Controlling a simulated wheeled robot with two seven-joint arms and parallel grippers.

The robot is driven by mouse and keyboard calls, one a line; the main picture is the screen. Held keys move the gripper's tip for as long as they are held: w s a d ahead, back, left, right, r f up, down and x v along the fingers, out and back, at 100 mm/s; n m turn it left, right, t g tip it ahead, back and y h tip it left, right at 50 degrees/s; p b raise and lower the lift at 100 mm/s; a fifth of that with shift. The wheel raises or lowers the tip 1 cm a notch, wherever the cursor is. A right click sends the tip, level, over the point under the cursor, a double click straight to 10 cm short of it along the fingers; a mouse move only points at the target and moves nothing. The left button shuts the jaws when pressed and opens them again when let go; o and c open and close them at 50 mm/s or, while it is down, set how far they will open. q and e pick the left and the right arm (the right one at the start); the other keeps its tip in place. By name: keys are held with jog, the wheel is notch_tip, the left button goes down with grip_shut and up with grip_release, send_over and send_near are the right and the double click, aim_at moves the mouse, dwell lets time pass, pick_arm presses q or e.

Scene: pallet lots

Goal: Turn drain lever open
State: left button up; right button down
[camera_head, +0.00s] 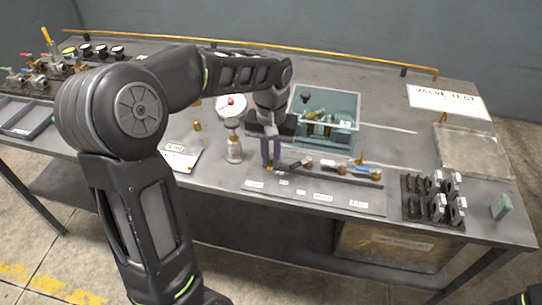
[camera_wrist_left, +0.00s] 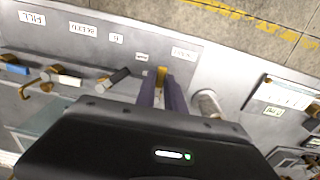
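The valve panel (camera_head: 315,193) lies on the bench with a row of small levers and white labels along its front edge. My left gripper (camera_head: 271,166) points down at the panel's left end. In the left wrist view, its two purple fingers (camera_wrist_left: 162,88) stand on either side of a brass-yellow lever part (camera_wrist_left: 161,74). The gap is narrow, and I cannot tell whether both fingers touch it. The closest labels (camera_wrist_left: 185,53) are too blurred to read, so I cannot confirm which lever is the drain. Other levers, one with a blue handle (camera_wrist_left: 14,68), lie to the left there.
A teal bin (camera_head: 340,108) with parts stands behind the panel. A black rack (camera_head: 432,200), clear tray (camera_head: 474,150) and VALVE TEST sign (camera_head: 447,100) are on the right.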

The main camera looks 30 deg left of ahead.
aim_at(271, 163)
pick_arm(q)
jog(key=o, duration=0.4)
notch_tip(271, 163, up, 8)
jog(key=shift+f, duration=0.1)
dwell(0.5)
dwell(0.4)
